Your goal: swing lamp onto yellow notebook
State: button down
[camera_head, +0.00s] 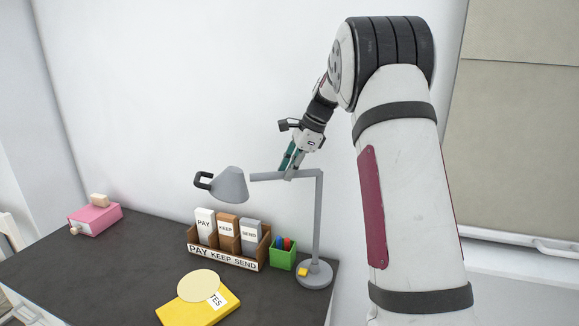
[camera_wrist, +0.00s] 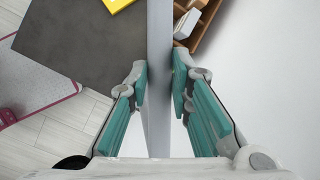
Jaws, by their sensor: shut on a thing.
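The grey desk lamp (camera_head: 318,225) stands upright near the desk's right end. Its horizontal arm reaches left from the post, and its shade (camera_head: 229,188) with a dark handle hangs at the far end. My gripper (camera_head: 290,170) is shut on the lamp arm between shade and post. In the wrist view, the grey lamp arm (camera_wrist: 160,120) runs between both fingers. The yellow notebook (camera_head: 198,310) lies at the desk's front, below and slightly left of the shade. A YES label (camera_head: 216,300) and a pale yellow round patch (camera_head: 198,284) overlap it. In the wrist view only a notebook corner (camera_wrist: 117,4) shows.
A wooden PAY, KEEP, SEND sorter (camera_head: 226,258) and a green pen box (camera_head: 283,255) stand left of the lamp base. A pink box (camera_head: 95,219) sits at the far left. Bare dark desktop (camera_head: 120,265) lies between. A white wall is behind.

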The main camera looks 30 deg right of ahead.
jog(key=shift+s+a+n+g+y, duration=0.2)
jog(key=shift+s+n+g+y, duration=0.15)
jog(key=shift+s+n, duration=0.65)
jog(key=shift+w, duration=0.1)
jog(key=c, duration=1.4)
grip_release()
jog(key=shift+c, duration=0.2)
jog(key=shift+r, duration=0.1)
jog(key=v, duration=1.1)
jog(key=shift+r, duration=0.4)
jog(key=shift+d, duration=0.15)
